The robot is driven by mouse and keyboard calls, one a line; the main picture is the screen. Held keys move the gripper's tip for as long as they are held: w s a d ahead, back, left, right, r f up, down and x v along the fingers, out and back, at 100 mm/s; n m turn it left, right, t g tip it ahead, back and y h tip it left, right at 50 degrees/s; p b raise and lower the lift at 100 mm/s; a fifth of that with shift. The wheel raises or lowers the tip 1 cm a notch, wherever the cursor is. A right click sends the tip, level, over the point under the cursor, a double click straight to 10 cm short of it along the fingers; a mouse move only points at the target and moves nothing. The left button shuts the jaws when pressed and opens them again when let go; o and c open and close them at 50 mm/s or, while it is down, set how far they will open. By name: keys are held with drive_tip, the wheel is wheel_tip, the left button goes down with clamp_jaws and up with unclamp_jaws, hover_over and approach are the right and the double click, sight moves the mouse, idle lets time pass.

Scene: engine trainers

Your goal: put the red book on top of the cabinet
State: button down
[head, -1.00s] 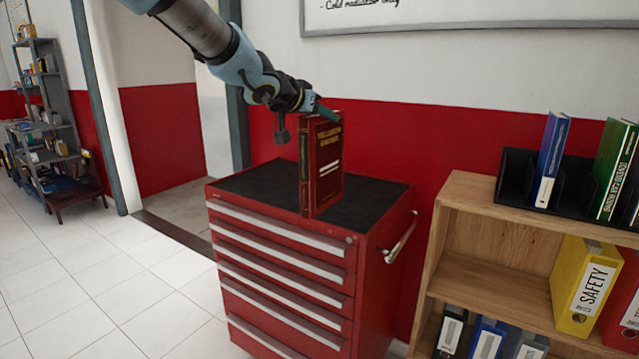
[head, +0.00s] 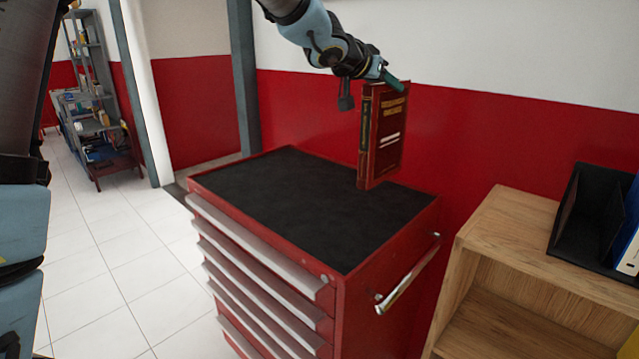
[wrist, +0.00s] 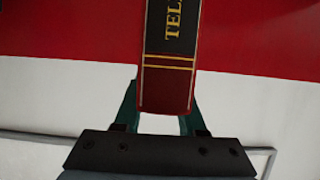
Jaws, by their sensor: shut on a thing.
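The red book (head: 384,134), dark red with gold lettering, is held upright in the head view. Its lower end shows over the back right part of the cabinet top; I cannot tell whether it touches. My gripper (head: 392,83) is shut on the book's upper end. In the wrist view the book's spine (wrist: 168,80) stands between the two green fingers of my gripper (wrist: 165,112). The red drawer cabinet (head: 390,255) has a flat black top, bare apart from the book above its back right part.
A wooden shelf unit (head: 510,215) with a black organiser (head: 590,210) stands to the right of the cabinet. A metal rail handle (head: 408,280) juts from the cabinet's right side. A grey shelf rack (head: 95,100) is far left. White floor tiles lie open at left.

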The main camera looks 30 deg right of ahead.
sight(388, 106)
drive_tip(key=shift+d+f, duration=0.1)
drive_tip(key=shift+d, duration=0.25)
wheel_tip(388, 106, down, 5)
drive_tip(key=b, duration=0.3)
drive_tip(key=shift+d, duration=0.15)
drive_tip(key=shift+w+f+b, duration=0.1)
drive_tip(key=shift+f+b, duration=0.4)
drive_tip(key=shift+f, duration=1.8)
drive_tip(key=shift+c, duration=2.4)
unclamp_jaws()
drive_tip(key=shift+f, duration=0.15)
